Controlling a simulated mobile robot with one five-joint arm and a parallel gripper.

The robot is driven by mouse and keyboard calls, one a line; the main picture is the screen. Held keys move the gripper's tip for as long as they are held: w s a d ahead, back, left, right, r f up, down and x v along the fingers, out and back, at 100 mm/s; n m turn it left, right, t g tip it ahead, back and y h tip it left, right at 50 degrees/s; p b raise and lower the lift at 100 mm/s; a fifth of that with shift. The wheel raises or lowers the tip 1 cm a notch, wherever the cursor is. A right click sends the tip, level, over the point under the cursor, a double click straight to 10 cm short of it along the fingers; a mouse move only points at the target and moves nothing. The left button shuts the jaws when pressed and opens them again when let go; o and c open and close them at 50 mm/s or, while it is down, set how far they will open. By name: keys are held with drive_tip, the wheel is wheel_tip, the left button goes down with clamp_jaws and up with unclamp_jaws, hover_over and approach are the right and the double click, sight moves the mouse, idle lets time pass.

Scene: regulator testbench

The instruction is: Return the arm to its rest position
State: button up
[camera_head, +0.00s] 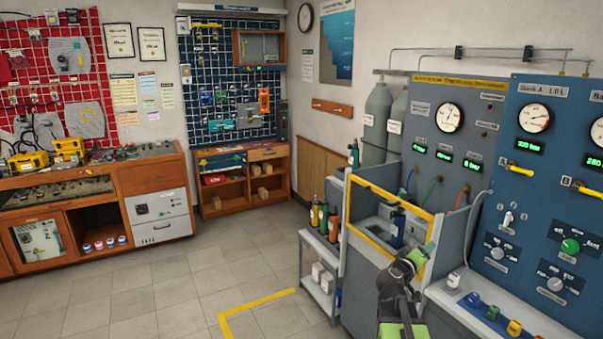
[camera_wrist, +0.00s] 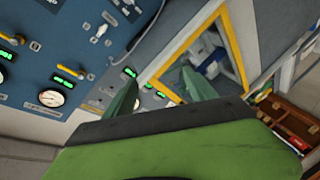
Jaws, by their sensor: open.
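My gripper (camera_head: 422,254) is at the lower right in the head view, with green fingers on a dark arm. It is raised in front of the yellow-framed bay (camera_head: 345,225) beside the regulator panels. In the wrist view my gripper (camera_wrist: 160,95) shows two green fingers spread apart with nothing between them. The blue panel (camera_wrist: 60,50) with gauges and green displays lies beyond the fingers, and the yellow frame (camera_wrist: 228,40) is to the right. The arm's lower part is cut off by the bottom edge of the head view.
A grey shelf cart (camera_head: 318,270) with several bottles stands left of the bay. The panel ledge (camera_head: 470,318) holds several coloured knobs at the right. Wooden benches (camera_head: 150,180) line the far left. The tiled floor (camera_head: 150,285) is clear, with a yellow line (camera_head: 255,303).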

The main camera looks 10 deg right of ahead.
drive_tip(key=s+a+f+m+g+y, duration=0.1)
drive_tip(key=a+f+y, duration=0.1)
drive_tip(key=a+f, duration=0.35)
drive_tip(key=a+f+g+y, duration=0.1)
drive_tip(key=a+f+y, duration=0.1)
drive_tip(key=a, duration=0.6)
drive_tip(key=s+a+f+m+g+y, duration=0.1)
drive_tip(key=a+f+y, duration=0.1)
drive_tip(key=a+f, duration=0.35)
drive_tip(key=s+a+f+g+y, duration=0.3)
drive_tip(key=s+a, duration=0.3)
drive_tip(key=a, duration=0.2)
drive_tip(key=s+a+f+g+y, duration=0.3)
drive_tip(key=s+a, duration=0.4)
drive_tip(key=a, duration=0.2)
drive_tip(key=shift+n+g, duration=0.4)
